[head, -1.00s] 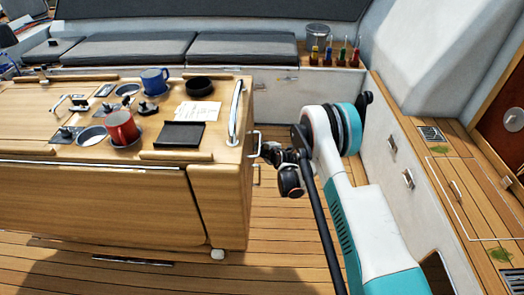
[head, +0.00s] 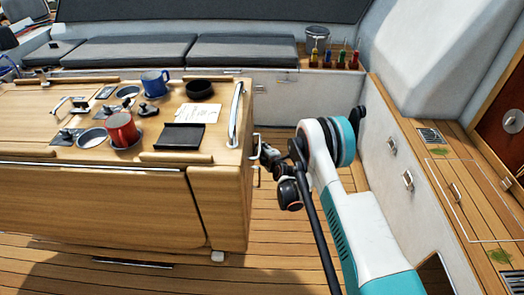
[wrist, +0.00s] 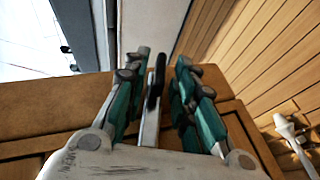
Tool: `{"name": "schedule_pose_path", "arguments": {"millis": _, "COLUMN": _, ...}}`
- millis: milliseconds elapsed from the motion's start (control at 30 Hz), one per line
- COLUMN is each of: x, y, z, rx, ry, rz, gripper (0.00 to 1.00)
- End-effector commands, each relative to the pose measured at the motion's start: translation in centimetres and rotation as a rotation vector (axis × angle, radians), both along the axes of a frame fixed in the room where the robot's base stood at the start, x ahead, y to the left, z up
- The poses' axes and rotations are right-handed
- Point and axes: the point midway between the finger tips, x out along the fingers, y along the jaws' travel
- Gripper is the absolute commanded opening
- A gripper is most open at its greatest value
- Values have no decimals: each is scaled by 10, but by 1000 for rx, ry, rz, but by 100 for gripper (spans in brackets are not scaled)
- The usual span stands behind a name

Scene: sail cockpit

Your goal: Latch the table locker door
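The wooden table (head: 95,200) stands at left in the head view. A pale handle (head: 256,146) sticks out from its right end. My gripper (head: 268,156) is beside that end, partly hidden by my own arm. In the wrist view my gripper (wrist: 160,68) has its two teal fingers spread apart, pointing at a brown wooden panel (wrist: 45,105). A pale upright bar (wrist: 149,125) and a dark piece (wrist: 156,82) show between the fingers; I cannot tell whether they touch. The locker door's edges and its latch state are not clear.
A red mug (head: 122,128), a blue mug (head: 154,82) and a black bowl (head: 200,88) are on the tabletop. The side bench (head: 455,160) is close on the right. Open slatted floor (head: 175,275) lies in front of the table.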

Motion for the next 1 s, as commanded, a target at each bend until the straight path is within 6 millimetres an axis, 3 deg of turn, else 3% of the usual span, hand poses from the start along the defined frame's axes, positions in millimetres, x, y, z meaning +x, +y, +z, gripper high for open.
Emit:
{"name": "schedule_pose_path", "arguments": {"millis": 433, "x": 0, "y": 0, "z": 8, "rx": 1, "ry": -1, "rz": 0, "gripper": 30}}
{"name": "schedule_pose_path", "arguments": {"millis": 633, "x": 1, "y": 0, "z": 38, "rx": 2, "ry": -2, "rz": -1, "gripper": 30}}
{"name": "schedule_pose_path", "arguments": {"millis": 767, "x": 1, "y": 0, "z": 63, "rx": 2, "ry": -5, "rz": -3, "gripper": 46}}
{"name": "schedule_pose_path", "arguments": {"millis": 867, "x": 1, "y": 0, "z": 78, "rx": 2, "ry": -4, "rz": -2, "gripper": 30}}
{"name": "schedule_pose_path", "arguments": {"millis": 1000, "x": 1, "y": 0, "z": 93, "rx": 2, "ry": -4, "rz": -2, "gripper": 30}}
